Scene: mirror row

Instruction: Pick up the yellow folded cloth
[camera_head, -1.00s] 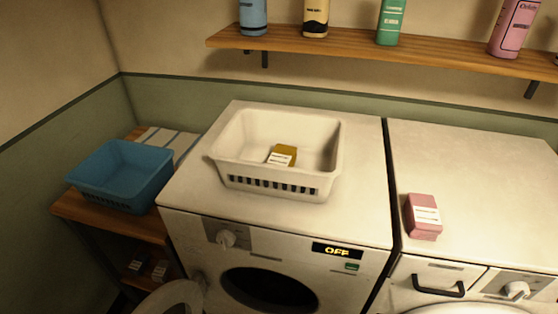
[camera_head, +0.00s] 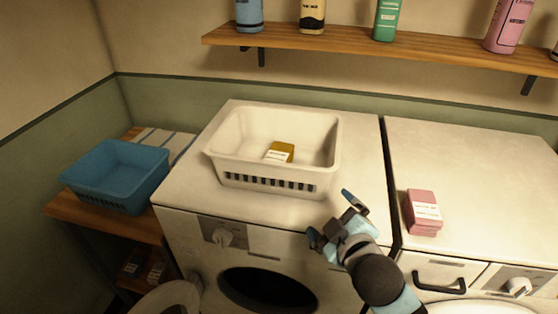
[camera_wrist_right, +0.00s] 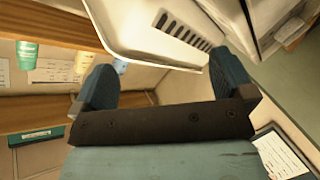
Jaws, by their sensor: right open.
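The yellow folded cloth (camera_head: 282,150), with a white label, lies inside the white basket (camera_head: 275,179) on top of the left washing machine. My right gripper (camera_head: 331,216) is open and empty, in front of the basket and to its right, near the machine's front edge. It is apart from the cloth. In the right wrist view the two fingers (camera_wrist_right: 160,82) are spread, with the white basket (camera_wrist_right: 150,35) beyond them. The cloth cannot be made out there. My left gripper is not in view.
A pink folded cloth (camera_head: 423,212) lies on the right machine (camera_head: 480,180). A blue basket (camera_head: 117,180) stands on a wooden side table (camera_head: 105,221) at the left. A wooden shelf (camera_head: 380,55) with several bottles hangs above. The machine top right of the basket is clear.

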